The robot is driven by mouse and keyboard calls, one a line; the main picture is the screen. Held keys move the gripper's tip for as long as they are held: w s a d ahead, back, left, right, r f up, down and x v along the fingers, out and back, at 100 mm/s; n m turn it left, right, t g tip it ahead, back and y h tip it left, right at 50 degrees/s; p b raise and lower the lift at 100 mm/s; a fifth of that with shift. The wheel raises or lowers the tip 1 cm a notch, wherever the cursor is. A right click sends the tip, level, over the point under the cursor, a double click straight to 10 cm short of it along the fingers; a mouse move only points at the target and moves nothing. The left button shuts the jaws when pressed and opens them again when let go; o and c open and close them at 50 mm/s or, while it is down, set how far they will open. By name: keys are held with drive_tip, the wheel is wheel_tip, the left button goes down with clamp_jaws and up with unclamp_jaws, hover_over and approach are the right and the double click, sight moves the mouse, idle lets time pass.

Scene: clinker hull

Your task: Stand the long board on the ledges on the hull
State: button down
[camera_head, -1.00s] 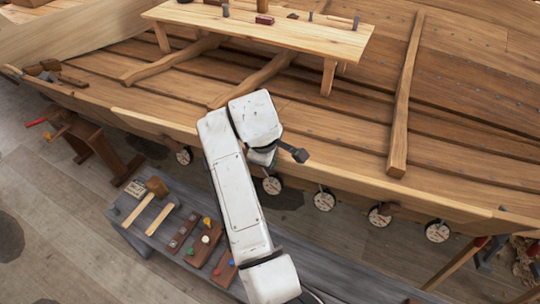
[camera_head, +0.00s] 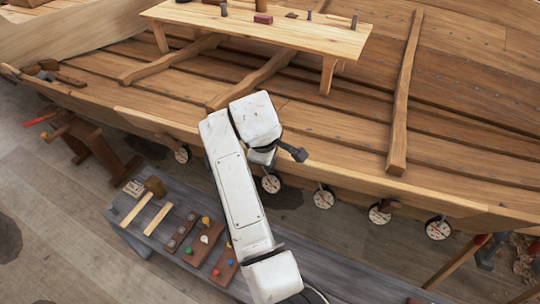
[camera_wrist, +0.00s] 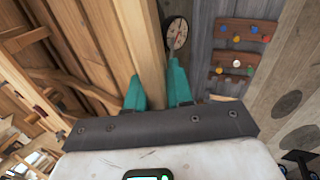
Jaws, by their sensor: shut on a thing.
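A long pale board (camera_head: 440,200) runs along the near edge of the hull (camera_head: 330,125), on its outer side. In the wrist view the board (camera_wrist: 151,45) stretches away between my teal fingertips. My gripper (camera_wrist: 157,90) is shut on it, with one finger on either side. In the head view my arm covers the gripper and the middle of the board. Round white discs (camera_head: 323,198) hang in a row just below the board. I cannot make out the ledges clearly, or whether the board rests on them.
A grey bench (camera_head: 330,272) stands below the hull, holding a mallet (camera_head: 154,187) and brown blocks with coloured pegs (camera_head: 203,243). A plank table (camera_head: 280,35) with small items stands inside the hull. A wooden trestle (camera_head: 97,152) is at the left.

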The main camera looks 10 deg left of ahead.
drive_tip(key=shift+f, duration=0.35)
drive_tip(key=c, duration=0.9)
unclamp_jaws()
drive_tip(key=shift+d+f, duration=0.1)
drive_tip(key=shift+s+f, duration=0.1)
drive_tip(key=b+v, duration=0.1)
drive_tip(key=v, duration=1)
drive_tip(key=shift+r, duration=0.45)
